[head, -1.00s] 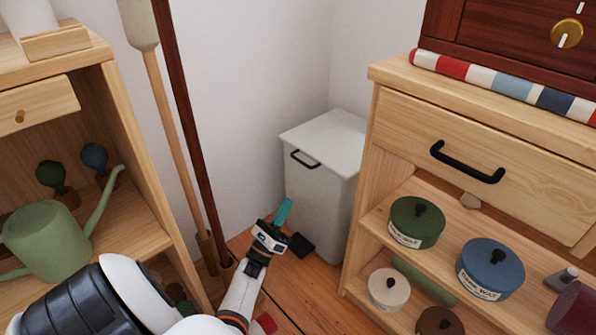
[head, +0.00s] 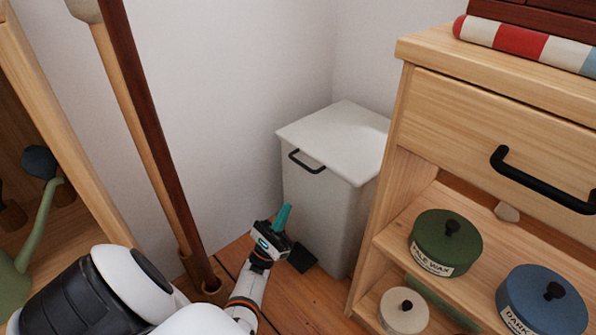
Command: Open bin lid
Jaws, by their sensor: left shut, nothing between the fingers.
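A white bin (head: 322,210) stands on the floor in the corner, between the wall and the wooden cabinet. Its flat lid (head: 340,140) is down, and a black handle (head: 307,162) sits at the lid's front edge. A black pedal (head: 302,258) is at the foot of the bin. My left gripper (head: 283,215) is shut and empty, with teal fingers pointing up. In the picture it is below the handle, in front of the bin's front face. Whether it touches the bin I cannot tell. My right gripper is not in view.
A wooden cabinet (head: 420,50) stands close on the bin's right, with a green tin (head: 447,243) and a blue tin (head: 543,305) on its shelf. Two long poles (head: 150,110) lean at left beside another wooden unit (head: 70,140). Little floor shows around the bin.

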